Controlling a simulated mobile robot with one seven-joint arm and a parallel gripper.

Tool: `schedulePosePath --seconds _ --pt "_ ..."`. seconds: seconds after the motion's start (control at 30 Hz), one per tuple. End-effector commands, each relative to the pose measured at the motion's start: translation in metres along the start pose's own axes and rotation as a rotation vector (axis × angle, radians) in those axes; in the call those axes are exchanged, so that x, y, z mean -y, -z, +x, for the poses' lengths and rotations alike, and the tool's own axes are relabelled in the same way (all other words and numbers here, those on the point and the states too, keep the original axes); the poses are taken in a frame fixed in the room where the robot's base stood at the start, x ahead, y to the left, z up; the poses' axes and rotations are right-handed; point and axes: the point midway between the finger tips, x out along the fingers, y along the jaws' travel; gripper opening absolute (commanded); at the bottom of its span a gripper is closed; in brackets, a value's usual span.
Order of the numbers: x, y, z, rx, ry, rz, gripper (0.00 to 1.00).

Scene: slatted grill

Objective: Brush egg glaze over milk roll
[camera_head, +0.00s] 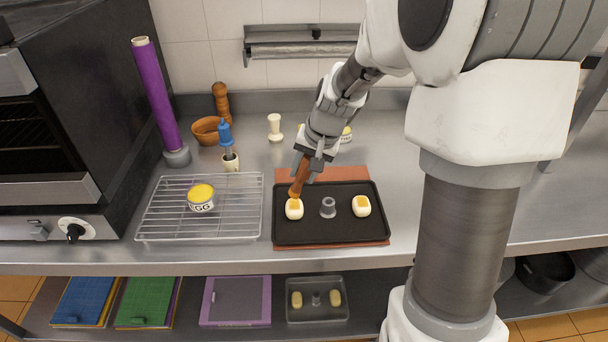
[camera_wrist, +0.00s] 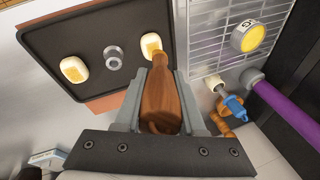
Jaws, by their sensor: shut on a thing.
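My gripper (camera_head: 307,162) is shut on a brown wooden brush (camera_head: 299,180). In the wrist view the brush (camera_wrist: 160,105) sits between the jaws (camera_wrist: 164,78). Its far end is at the left milk roll (camera_head: 293,211), which is pale with a yellow-orange patch on top; I cannot tell whether they touch. A second pale roll (camera_head: 361,207), also with a yellowish top, lies to the right on the same black tray (camera_head: 329,233). The wrist view shows both rolls, the near one (camera_wrist: 151,47) and the other (camera_wrist: 74,70). A cup of yellow egg glaze (camera_head: 201,198) marked "GG" stands on the wire rack (camera_head: 160,217).
A grey knob-like piece (camera_head: 328,208) stands between the rolls. Behind the rack are a purple roll (camera_head: 158,100), a wooden bowl (camera_head: 207,131), a pepper mill (camera_head: 221,101) and a blue-handled tool (camera_head: 225,133). A black oven (camera_head: 70,110) bounds the left. The counter right of the tray looks clear.

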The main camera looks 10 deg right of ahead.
Motion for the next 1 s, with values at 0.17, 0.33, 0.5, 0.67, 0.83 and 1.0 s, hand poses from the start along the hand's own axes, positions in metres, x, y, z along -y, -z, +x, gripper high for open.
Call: schedulePosePath --seconds 0.17,0.33,0.5,0.67,0.83,1.0 --pt "0.006 0.006 -0.018 0.001 0.000 0.000 0.00" --pt "0.010 0.010 -0.029 0.000 0.001 -0.001 0.00" --pt "0.010 0.010 -0.030 0.000 0.000 -0.001 0.00" --pt "0.010 0.010 -0.029 0.000 0.000 -0.001 0.00" --pt "0.010 0.010 -0.029 0.001 0.000 -0.001 0.00" --pt "0.011 0.010 -0.031 0.000 0.000 -0.001 0.00"
